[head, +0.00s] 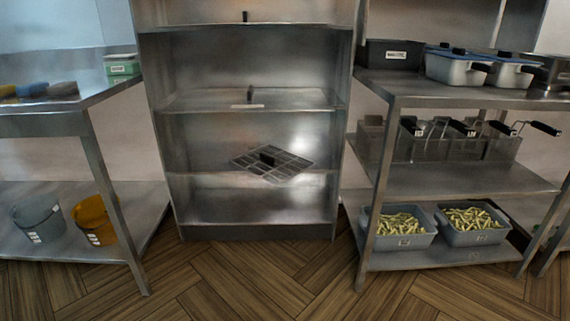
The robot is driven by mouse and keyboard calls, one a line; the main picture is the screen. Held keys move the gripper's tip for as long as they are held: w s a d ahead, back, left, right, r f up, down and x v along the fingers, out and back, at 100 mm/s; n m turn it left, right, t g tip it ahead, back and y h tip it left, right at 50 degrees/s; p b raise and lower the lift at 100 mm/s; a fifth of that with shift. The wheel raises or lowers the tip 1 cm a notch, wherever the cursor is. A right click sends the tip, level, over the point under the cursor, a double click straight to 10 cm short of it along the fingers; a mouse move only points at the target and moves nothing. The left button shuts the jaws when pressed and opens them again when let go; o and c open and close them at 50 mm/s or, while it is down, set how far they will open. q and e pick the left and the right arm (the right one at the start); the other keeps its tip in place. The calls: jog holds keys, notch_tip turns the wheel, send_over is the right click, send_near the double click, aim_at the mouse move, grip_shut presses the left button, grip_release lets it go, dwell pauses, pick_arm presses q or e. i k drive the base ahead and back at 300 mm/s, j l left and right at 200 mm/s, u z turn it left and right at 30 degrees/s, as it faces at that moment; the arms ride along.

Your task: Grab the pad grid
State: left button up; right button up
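A metal grid (288,164), which I take to be the pad grid, sits in the middle shelf unit (250,212). It is flat, with several rectangular openings and a dark upright handle near its middle. It lies turned at an angle, and its front corner reaches over the front edge of a lower shelf. Neither of my grippers shows in the head view, and nothing is touching the grid.
A left table (60,118) holds sponges and a green-white box (122,65), with a grey bucket (38,219) and an orange bucket (94,220) below. A right rack (470,180) holds fry baskets with protruding handles and tubs of fries (403,227). The wooden floor in front is clear.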

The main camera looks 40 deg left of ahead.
aim_at(270, 160)
jog(key=u, duration=1.2)
jog(key=i+j, duration=0.15)
jog(key=i, duration=0.4)
